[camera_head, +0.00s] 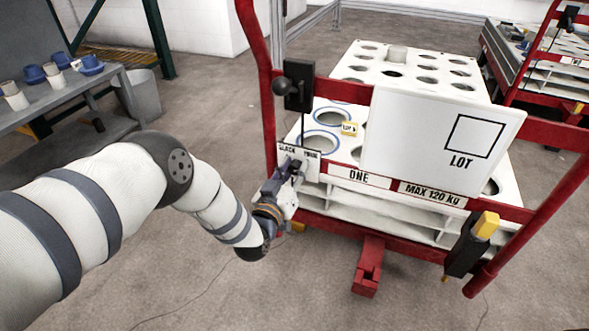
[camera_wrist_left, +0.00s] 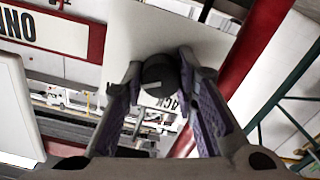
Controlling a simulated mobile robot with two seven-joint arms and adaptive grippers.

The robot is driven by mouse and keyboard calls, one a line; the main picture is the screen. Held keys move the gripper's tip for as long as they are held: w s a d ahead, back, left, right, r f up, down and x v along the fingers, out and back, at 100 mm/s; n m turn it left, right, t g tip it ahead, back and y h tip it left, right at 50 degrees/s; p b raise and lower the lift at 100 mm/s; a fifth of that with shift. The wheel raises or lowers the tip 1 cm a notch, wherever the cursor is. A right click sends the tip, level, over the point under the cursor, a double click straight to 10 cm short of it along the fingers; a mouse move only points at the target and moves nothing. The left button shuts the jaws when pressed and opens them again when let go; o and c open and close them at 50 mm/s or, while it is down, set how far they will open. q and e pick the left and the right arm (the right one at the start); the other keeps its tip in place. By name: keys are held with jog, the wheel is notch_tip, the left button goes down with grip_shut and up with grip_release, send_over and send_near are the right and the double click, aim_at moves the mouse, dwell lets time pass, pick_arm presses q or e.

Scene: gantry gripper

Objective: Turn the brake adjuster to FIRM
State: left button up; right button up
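The brake adjuster shows in the left wrist view as a dark round knob (camera_wrist_left: 160,74) with a pale mark on its face. In the head view my gripper hides it. A white label plate (camera_head: 312,164) with small lettering, seemingly SLACK at its left end, sits there on the cart's red front bar; part of the word SLACK also shows in the left wrist view. My left gripper (camera_head: 294,172) is at this plate. In the left wrist view its two fingers (camera_wrist_left: 160,70) stand on both sides of the knob, apparently with narrow gaps. My right gripper is out of view.
The red-framed cart (camera_head: 391,188) carries a white holed rack (camera_head: 440,105) and a LOT board (camera_head: 425,135). A black lever box (camera_head: 298,85) is above the plate. A black-and-yellow handle (camera_head: 472,247) is at right. A side table (camera_head: 55,95) holds cups.

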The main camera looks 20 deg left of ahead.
pick_arm(q)
jog(key=shift+o, duration=1.2)
jog(key=shift+a, duration=0.2)
jog(key=shift+a, duration=0.1)
jog(key=shift+s, duration=0.35)
jog(key=s, duration=1.1)
jog(key=shift+s, duration=0.2)
jog(key=shift+a, duration=0.1)
